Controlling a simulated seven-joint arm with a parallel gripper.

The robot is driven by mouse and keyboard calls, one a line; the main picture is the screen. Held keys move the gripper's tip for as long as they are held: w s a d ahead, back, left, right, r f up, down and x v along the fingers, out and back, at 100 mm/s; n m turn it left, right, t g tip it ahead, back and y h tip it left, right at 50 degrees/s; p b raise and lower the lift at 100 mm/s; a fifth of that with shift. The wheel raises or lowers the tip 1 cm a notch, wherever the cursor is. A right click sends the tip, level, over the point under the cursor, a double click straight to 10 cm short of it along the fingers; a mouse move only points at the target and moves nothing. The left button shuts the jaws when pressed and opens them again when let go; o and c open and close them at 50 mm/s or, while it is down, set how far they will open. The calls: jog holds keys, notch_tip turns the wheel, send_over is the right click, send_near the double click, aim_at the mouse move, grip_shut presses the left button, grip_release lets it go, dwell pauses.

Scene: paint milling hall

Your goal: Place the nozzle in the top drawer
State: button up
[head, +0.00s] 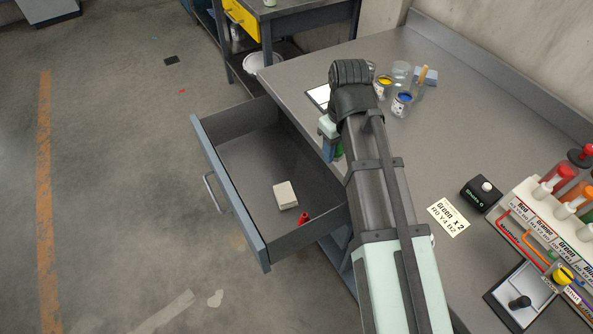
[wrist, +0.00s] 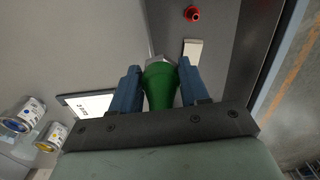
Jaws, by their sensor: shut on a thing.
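My gripper (wrist: 160,85) is shut on a green nozzle (wrist: 160,88), its blue fingers on either side of it in the wrist view. In the head view the green nozzle (head: 339,150) is mostly hidden behind my gripper (head: 331,148) and arm, near the bench edge beside the drawer. The top drawer (head: 235,118) is pulled out, its inside in view. In it lie a pale block (head: 285,195) and a small red fitting (head: 303,218). How high the nozzle is above the bench edge I cannot tell.
The bench top (head: 440,120) carries paint cups (head: 402,104), a brush, a label card (head: 448,217), a black button box (head: 481,193) and a colour rack (head: 545,225). The left and back of the drawer floor are bare. A white sheet (wrist: 88,104) lies near my gripper.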

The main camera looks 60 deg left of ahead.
jog(key=s+a+f+n, duration=0.1)
jog(key=s+a+f, duration=0.3)
jog(key=s+f, duration=0.35)
jog(key=s+a+f+n, duration=0.2)
jog(key=s+a+f, duration=0.1)
jog(key=s+f, duration=0.4)
jog(key=m, duration=0.3)
send_over(262, 199)
jog(key=d, duration=0.1)
notch_tip(262, 199, down, 4)
jog(key=shift+d+r, duration=0.1)
jog(key=shift+r, duration=0.1)
jog(key=shift+a+m, duration=0.7)
jog(key=shift+m, duration=0.4)
jog(key=shift+f, duration=5)
jog(key=shift+f, duration=0.1)
jog(key=o, duration=0.8)
jog(key=shift+c, duration=0.2)
